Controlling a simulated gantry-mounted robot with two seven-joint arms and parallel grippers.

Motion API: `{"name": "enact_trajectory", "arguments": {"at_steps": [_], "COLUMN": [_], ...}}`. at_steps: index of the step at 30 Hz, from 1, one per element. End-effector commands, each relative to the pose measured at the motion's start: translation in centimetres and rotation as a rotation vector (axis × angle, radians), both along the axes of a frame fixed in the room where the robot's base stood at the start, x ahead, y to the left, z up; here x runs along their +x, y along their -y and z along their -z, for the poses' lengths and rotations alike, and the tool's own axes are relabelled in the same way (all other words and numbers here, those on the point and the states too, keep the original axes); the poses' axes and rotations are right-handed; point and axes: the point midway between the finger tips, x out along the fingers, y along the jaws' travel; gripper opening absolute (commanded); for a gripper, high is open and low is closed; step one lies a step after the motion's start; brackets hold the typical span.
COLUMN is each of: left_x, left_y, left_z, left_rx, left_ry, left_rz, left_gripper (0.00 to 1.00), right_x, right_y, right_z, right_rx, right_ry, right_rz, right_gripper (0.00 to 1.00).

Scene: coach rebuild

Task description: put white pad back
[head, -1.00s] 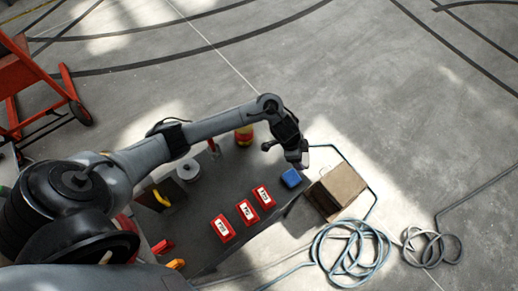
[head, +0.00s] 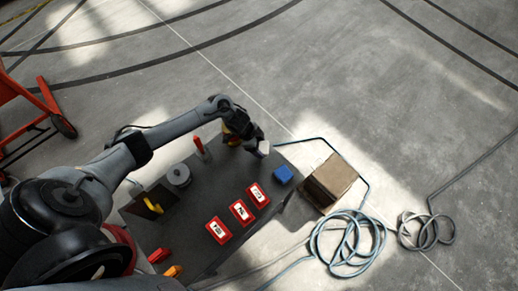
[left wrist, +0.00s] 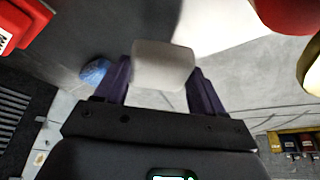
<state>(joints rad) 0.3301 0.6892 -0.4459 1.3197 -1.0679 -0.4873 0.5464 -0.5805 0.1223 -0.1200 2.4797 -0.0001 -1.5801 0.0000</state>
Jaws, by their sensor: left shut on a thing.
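The white pad (head: 263,148) is a small pale block with rounded edges. My left gripper (head: 257,146) is shut on it and holds it over the far edge of the dark grey table (head: 205,205). In the left wrist view the white pad (left wrist: 163,65) sits between the two purple fingers of my left gripper (left wrist: 160,82). The table surface directly below the pad is partly hidden by the gripper. My right gripper is not in view.
Several red boxes with white labels (head: 240,212) stand in a row. A grey spool (head: 179,175) and a red upright piece (head: 199,145) stand farther left. A cardboard box (head: 329,182) and coiled hoses (head: 348,243) lie beyond the table.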

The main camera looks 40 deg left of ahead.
Motion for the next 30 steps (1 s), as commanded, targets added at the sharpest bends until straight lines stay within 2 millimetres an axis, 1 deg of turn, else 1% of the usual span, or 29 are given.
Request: {"name": "enact_trajectory", "arguments": {"at_steps": [1, 3, 6, 9, 20, 21, 23, 24, 25, 26, 30], "left_x": [-0.1, -0.1, -0.1, 0.0, 0.0, 0.0, 0.0, 0.0, 0.0, 0.0, -0.1], "left_y": [0.1, 0.1, 0.1, 0.1, 0.1, 0.1, 0.1, 0.1, 0.1, 0.1, 0.1], "left_z": [0.9, 1.8, 2.8, 3.2, 3.5, 3.5, 3.4, 3.4, 3.4, 3.4, 3.4], "left_rx": [-0.002, -0.001, 0.0, 0.001, 0.001, 0.001, 0.001, 0.001, 0.001, 0.001, 0.001], "left_ry": [-0.003, -0.004, -0.002, -0.001, 0.0, 0.0, 0.0, 0.0, 0.0, 0.0, 0.0], "left_rz": [-0.001, -0.001, -0.001, 0.0, 0.001, 0.001, 0.001, 0.001, 0.001, 0.001, 0.001], "left_gripper": [0.45, 0.45, 0.45, 0.45, 0.45, 0.72, 0.81, 0.87, 0.92, 0.95, 0.95], "right_x": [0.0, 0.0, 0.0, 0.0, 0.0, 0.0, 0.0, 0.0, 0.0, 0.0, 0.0], "right_y": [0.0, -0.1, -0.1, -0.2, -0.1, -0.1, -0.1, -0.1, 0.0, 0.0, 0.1], "right_z": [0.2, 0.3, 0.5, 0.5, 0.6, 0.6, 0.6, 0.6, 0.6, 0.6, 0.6], "right_rx": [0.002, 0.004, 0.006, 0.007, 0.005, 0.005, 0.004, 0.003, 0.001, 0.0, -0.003], "right_ry": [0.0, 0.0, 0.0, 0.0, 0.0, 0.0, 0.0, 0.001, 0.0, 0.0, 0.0], "right_rz": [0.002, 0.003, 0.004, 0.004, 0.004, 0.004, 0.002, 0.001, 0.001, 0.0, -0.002], "right_gripper": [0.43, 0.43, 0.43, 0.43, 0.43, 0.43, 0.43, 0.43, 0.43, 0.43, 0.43]}}
